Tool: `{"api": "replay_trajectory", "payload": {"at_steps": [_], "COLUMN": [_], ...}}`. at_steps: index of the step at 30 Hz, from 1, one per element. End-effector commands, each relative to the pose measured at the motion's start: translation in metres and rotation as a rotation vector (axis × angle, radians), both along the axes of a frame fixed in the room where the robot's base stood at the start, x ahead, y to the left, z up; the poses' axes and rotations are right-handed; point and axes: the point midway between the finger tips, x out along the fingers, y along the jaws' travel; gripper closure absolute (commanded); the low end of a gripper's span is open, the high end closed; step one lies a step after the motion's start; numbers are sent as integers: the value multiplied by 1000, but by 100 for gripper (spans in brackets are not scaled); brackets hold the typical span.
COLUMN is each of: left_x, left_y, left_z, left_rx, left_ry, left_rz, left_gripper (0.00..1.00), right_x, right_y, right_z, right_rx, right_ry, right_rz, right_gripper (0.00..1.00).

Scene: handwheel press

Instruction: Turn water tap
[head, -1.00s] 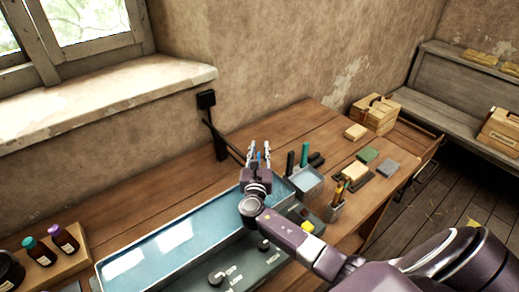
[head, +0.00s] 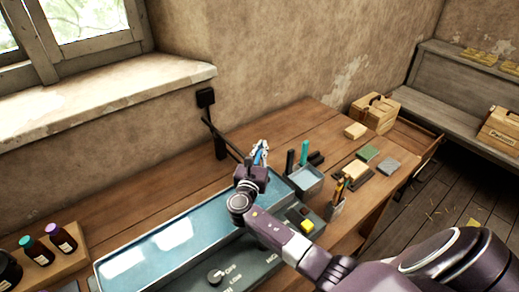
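A dark tap-like fixture (head: 220,148) stands at the back of the workbench by the wall, with a thin dark arm slanting down to the right toward my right gripper. My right gripper (head: 261,152) is at the end of that arm, above the far right end of the blue tray. A small blue part shows at its fingers; I cannot tell whether it is a tap handle. The fingers are seen partly from the side, so their gap and any contact are unclear. My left gripper is out of view.
The long blue water tray (head: 150,250) lies below, with a dark control panel (head: 250,268) in front. A cup of pencils (head: 337,205), a grey-blue container (head: 305,180) and small blocks (head: 367,154) stand to the right. Bottles (head: 62,238) stand at left.

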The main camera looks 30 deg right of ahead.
Motion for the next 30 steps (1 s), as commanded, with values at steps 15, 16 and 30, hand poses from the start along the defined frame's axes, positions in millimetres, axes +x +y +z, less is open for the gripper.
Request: {"api": "replay_trajectory", "payload": {"at_steps": [15,16,30], "left_x": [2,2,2], "left_y": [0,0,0], "left_z": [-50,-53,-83], "left_rx": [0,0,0], "left_ry": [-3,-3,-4], "left_rz": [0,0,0], "left_gripper": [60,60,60], "right_x": [-18,-20,-32], "right_y": [-11,-11,-15], "right_z": [-4,-5,-1], "right_rx": [2,1,0], "right_ry": [-2,-1,-1], "right_rz": [-442,-465,-681], "right_gripper": [100,100,100]}}
